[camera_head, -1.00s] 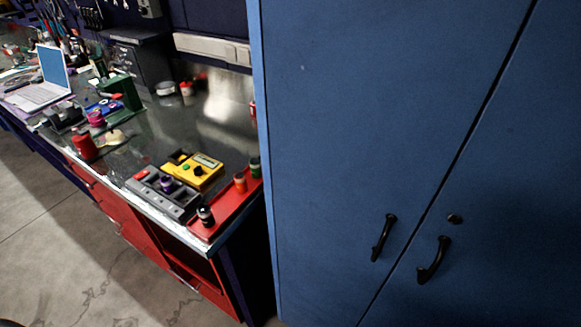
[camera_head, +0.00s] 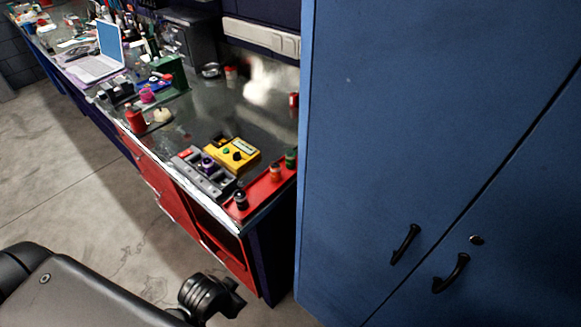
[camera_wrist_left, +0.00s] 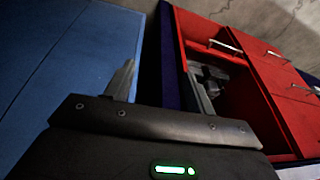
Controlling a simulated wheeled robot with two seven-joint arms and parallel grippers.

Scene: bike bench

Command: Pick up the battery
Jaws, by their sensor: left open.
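Several small cylinders that look like batteries are at the bench's near right corner in the head view. A dark one (camera_head: 241,201), an orange one (camera_head: 275,172) and a green one (camera_head: 290,159) stand on a red tray (camera_head: 262,192). A purple-topped one (camera_head: 207,164) sits in a grey slotted holder (camera_head: 188,160). Which is the battery, I cannot tell. My left gripper (camera_wrist_left: 163,82) is open and empty in the left wrist view, facing a blue cabinet and red drawers, with no cylinder near its fingers. My right gripper is out of view.
A yellow meter (camera_head: 232,155) lies behind the holder. A tall blue cabinet (camera_head: 400,120) with black handles stands right of the bench. An open red compartment (camera_head: 218,238) is under the bench corner; it also shows in the wrist view (camera_wrist_left: 235,95). Floor at left is clear.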

